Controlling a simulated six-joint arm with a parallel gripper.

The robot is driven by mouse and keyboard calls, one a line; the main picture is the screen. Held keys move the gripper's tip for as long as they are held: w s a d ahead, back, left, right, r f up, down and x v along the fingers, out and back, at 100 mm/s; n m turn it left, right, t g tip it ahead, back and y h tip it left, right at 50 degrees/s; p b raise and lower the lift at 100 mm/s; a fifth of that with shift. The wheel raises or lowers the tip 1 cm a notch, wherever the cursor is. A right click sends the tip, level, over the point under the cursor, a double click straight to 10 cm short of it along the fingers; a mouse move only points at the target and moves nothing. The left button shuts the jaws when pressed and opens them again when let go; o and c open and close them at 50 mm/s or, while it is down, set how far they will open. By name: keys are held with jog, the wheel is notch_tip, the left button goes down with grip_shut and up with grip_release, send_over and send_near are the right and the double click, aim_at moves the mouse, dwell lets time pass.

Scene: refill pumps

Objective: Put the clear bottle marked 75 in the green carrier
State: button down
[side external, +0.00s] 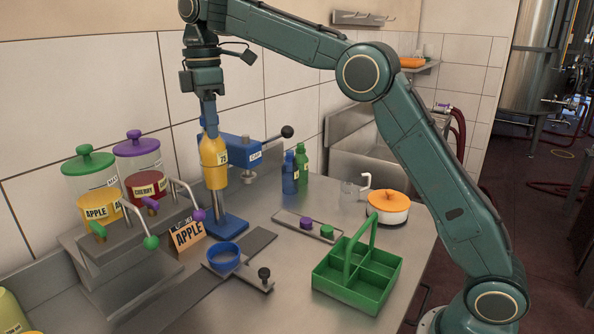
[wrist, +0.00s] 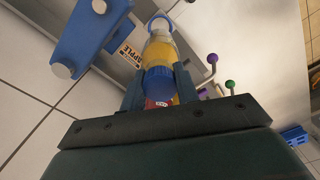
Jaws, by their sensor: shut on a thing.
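The clear bottle marked 75 (side external: 214,162) is filled with yellow and has a blue cap. My gripper (side external: 210,124) is shut on its top end and holds it upright in the air, beside the blue press. In the wrist view the bottle (wrist: 159,48) hangs between the two fingers of my gripper (wrist: 158,86), its blue cap nearest the camera. The green carrier (side external: 345,293) stands on the steel table at the front right. It has an upright handle and several compartments that look empty.
The blue press (side external: 233,226) stands close to the bottle. Left are two dispensers with levers (side external: 150,242) and an APPLE card (side external: 187,236). A blue ring holder (side external: 224,256), a cap tray (side external: 290,218), blue and green bottles (side external: 302,160), a jug and an orange-lidded pot (side external: 388,207) also stand here.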

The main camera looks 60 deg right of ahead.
jog(key=s+d+m, duration=0.2)
jog(key=s+d, duration=0.4)
jog(key=s, duration=0.3)
jog(key=s+d+m, duration=0.1)
jog(key=s+d, duration=0.5)
jog(key=s, duration=0.4)
jog(key=s+d+f+m, duration=0.15)
jog(key=s+f, duration=0.55)
jog(key=s, duration=0.7)
jog(key=w+a+f+n, duration=0.1)
jog(key=a+f+n, duration=0.3)
jog(key=f, duration=0.1)
jog(key=shift+f, duration=0.3)
jog(key=shift+w+a+n, duration=0.1)
jog(key=shift+a+n, duration=0.05)
jog(key=shift+n, duration=0.1)
jog(key=shift+f, duration=0.15)
jog(key=shift+f, duration=1.45)
